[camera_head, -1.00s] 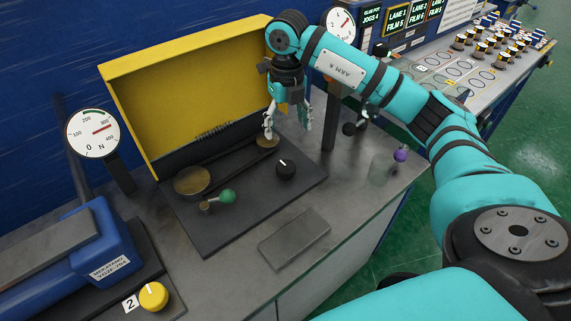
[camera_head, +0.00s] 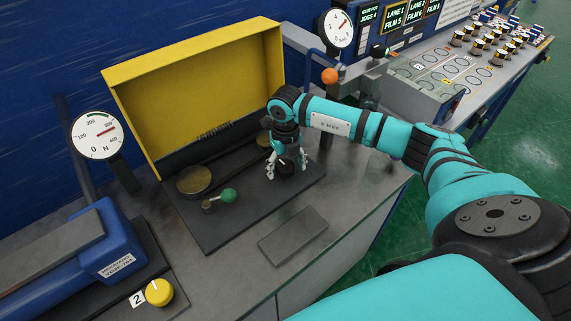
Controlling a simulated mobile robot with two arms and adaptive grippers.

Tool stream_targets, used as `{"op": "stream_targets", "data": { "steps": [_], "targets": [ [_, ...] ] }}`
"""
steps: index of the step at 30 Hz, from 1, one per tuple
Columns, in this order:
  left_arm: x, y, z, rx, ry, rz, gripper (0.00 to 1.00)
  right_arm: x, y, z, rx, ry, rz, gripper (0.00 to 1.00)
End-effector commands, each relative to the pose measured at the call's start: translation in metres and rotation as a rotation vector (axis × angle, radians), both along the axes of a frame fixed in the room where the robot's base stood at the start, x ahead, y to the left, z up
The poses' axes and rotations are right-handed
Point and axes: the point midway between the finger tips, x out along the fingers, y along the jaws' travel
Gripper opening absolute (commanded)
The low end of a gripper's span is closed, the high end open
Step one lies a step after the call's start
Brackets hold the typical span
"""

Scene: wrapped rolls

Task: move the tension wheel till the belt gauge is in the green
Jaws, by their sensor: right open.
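A white round belt gauge (camera_head: 97,135) marked N stands at the left. Its red needle points right, near 300, past the green band at the top near 200. A black knob with a white mark (camera_head: 286,167) sits on the dark plate inside the yellow cover; it looks like the tension wheel, though no label shows. My right gripper (camera_head: 287,173) is open, pointing down, with its fingers on either side of this knob and partly hiding it. I cannot tell whether they touch it. My left gripper is not in view.
A green-tipped lever (camera_head: 228,196) and brass discs (camera_head: 194,180) are on the same plate. The yellow cover (camera_head: 200,90) rises behind. A yellow knob (camera_head: 159,292) labelled 2 is at the front left. An orange ball (camera_head: 329,76) and a second gauge (camera_head: 336,28) stand behind my arm.

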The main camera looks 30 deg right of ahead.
Motion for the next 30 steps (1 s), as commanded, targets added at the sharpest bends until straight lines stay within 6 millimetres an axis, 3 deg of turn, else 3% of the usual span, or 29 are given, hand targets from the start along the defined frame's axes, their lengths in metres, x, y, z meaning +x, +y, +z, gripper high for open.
{"op": "stream_targets", "data": {
  "steps": [4,17,30],
  "targets": [
    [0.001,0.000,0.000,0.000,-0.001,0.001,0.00,0.000,0.000,0.000,0.000,0.000,0.000,0.74],
    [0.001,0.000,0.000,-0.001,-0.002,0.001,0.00,0.000,0.000,0.001,0.000,0.000,-0.001,0.18],
    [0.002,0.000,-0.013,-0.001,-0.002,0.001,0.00,0.000,-0.001,-0.002,0.000,0.000,0.099,0.17]
  ]
}}
